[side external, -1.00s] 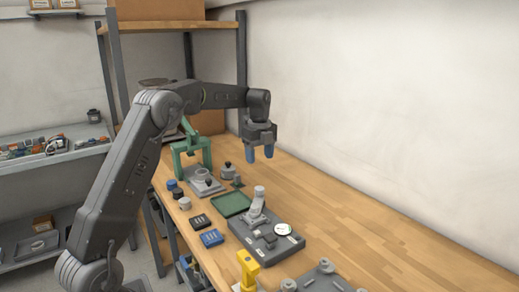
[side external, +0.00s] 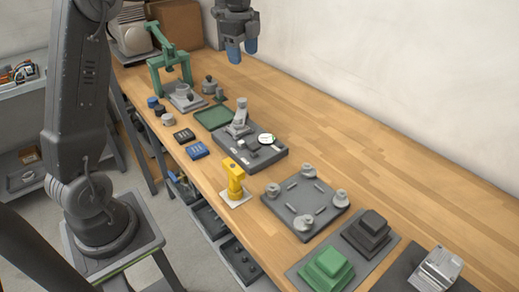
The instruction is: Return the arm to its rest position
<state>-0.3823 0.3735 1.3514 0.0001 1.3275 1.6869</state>
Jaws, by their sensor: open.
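My gripper (side external: 242,51) hangs above the back part of the wooden bench (side external: 400,145), near the top of the side external view.
A green press frame (side external: 168,62), a green tray (side external: 213,117), a grey fixture with a dial (side external: 255,150), a yellow stand (side external: 234,180), a grey plate (side external: 305,206) and a green stepped block (side external: 327,269) line the bench. The right side by the wall is clear.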

